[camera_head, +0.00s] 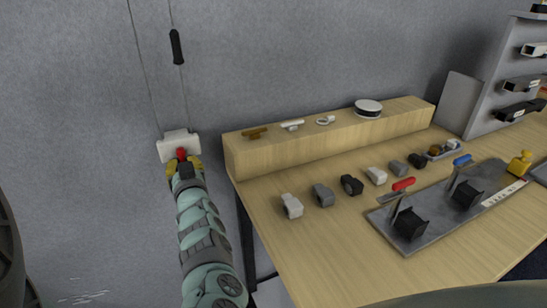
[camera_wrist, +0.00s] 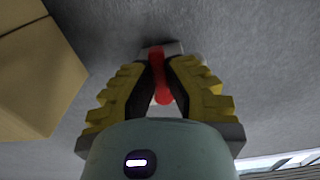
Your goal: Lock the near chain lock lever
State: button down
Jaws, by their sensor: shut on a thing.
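The chain lock is a white block (camera_head: 179,144) on the grey wall, left of the table, with two thin lines running up from it. Its short red lever (camera_head: 182,153) sits at the front. My gripper (camera_head: 184,164), with yellow and black fingers, is at the block and closed around the lever. In the wrist view, the red lever (camera_wrist: 163,84) runs between the two fingers of my gripper (camera_wrist: 162,72), with the pale block (camera_wrist: 167,47) behind it. The fingers partly hide the block and the lever's sides. I cannot tell whether the lever is locked.
A black handle (camera_head: 176,47) hangs on a line above the block. The wooden table (camera_head: 300,255) stands at right, with a raised wooden ledge (camera_head: 290,155) close to my gripper. Several small blocks and a grey plate (camera_head: 437,230) with red and blue levers lie on it.

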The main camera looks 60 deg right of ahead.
jog(key=shift+n, duration=0.5)
jog(key=c, duration=1)
grip_release()
jog(key=shift+d, duration=0.1)
jog(key=v, duration=1.2)
jog(key=shift+s+d, duration=0.1)
